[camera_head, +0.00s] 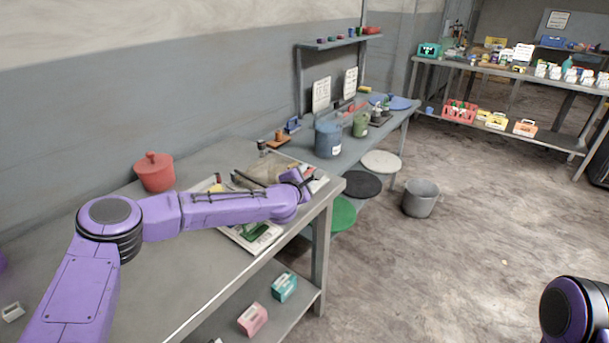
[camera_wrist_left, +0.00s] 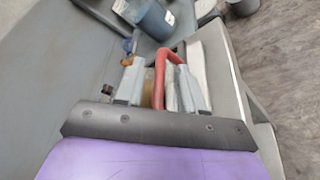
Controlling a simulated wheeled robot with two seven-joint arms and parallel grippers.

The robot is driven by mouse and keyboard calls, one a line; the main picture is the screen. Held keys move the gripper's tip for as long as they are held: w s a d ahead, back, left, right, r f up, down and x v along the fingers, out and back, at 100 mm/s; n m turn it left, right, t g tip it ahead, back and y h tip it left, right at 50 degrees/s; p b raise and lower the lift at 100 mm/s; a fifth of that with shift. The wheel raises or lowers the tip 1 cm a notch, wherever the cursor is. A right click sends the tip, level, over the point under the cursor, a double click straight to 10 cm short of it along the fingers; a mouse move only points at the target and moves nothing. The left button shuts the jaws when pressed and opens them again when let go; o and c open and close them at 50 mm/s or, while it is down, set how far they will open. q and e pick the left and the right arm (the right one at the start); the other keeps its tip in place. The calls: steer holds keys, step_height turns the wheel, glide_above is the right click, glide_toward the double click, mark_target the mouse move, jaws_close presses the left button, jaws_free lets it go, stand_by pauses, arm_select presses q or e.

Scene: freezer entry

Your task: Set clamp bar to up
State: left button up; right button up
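A red bent bar (camera_wrist_left: 162,64), which looks like the clamp bar, shows in the left wrist view. It rises between the fingers of my left gripper (camera_wrist_left: 162,86) and bends over to the right at its top. The two pale fingers are apart, one on each side of the bar; I cannot tell whether either touches it. In the head view my left wrist (camera_head: 292,188) is over the far end of the near table and hides most of the bar and the fingers. My right gripper is out of view; only part of my right arm shows at the bottom right.
The near table (camera_head: 130,270) holds a red lidded pot (camera_head: 154,172) by the wall. A blue pot (camera_head: 328,140) and a green pot (camera_head: 360,125) stand on the farther table. Round stools and a grey bucket (camera_head: 421,198) stand to the right, with open floor beyond.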

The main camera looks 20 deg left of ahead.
arm_select(q)
jaws_close()
steer(key=shift+r, duration=0.1)
